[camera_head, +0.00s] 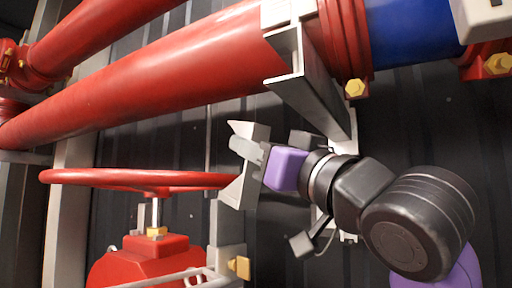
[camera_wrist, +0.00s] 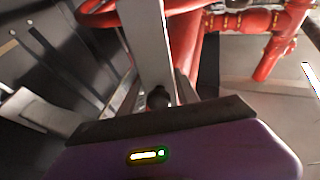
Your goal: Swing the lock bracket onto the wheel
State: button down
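The red handwheel (camera_head: 120,178) lies flat at the left in the head view, seen nearly edge-on; part of its rim shows at the top left in the wrist view (camera_wrist: 97,16). A pale grey angular piece that looks like the lock bracket (camera_head: 237,193) is at the wheel's right end. I cannot tell whether it sits around the rim or beside it. My gripper (camera_head: 248,152), with a purple body, comes in from the right and reaches this piece. Its fingers overlap the grey parts, so their opening and any grasp are unclear.
Large red pipes (camera_head: 160,75) run above the wheel, with a grey support beam (camera_head: 312,85) just above my gripper. A red valve housing (camera_head: 150,262) is below the wheel. In the wrist view, a grey upright bar (camera_wrist: 146,45) stands close ahead. A dark ribbed wall is behind.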

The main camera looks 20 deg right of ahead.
jog(key=shift+d+r, duration=0.1)
jog(key=r+g+p, duration=0.1)
jog(key=p, duration=0.2)
jog(key=shift+w+r, duration=0.15)
jog(key=shift+w, duration=0.25)
jog(key=w+g+p, duration=0.1)
jog(key=p, duration=0.1)
jog(key=g+p, duration=0.1)
jog(key=p, duration=0.2)
jog(key=w+a+r+g+h+p, duration=0.1)
jog(key=p, duration=0.1)
jog(key=shift+w, duration=0.3)
jog(key=shift+d+f, duration=0.1)
jog(key=shift+f, duration=0.05)
jog(key=c, duration=1.2)
grip_release()
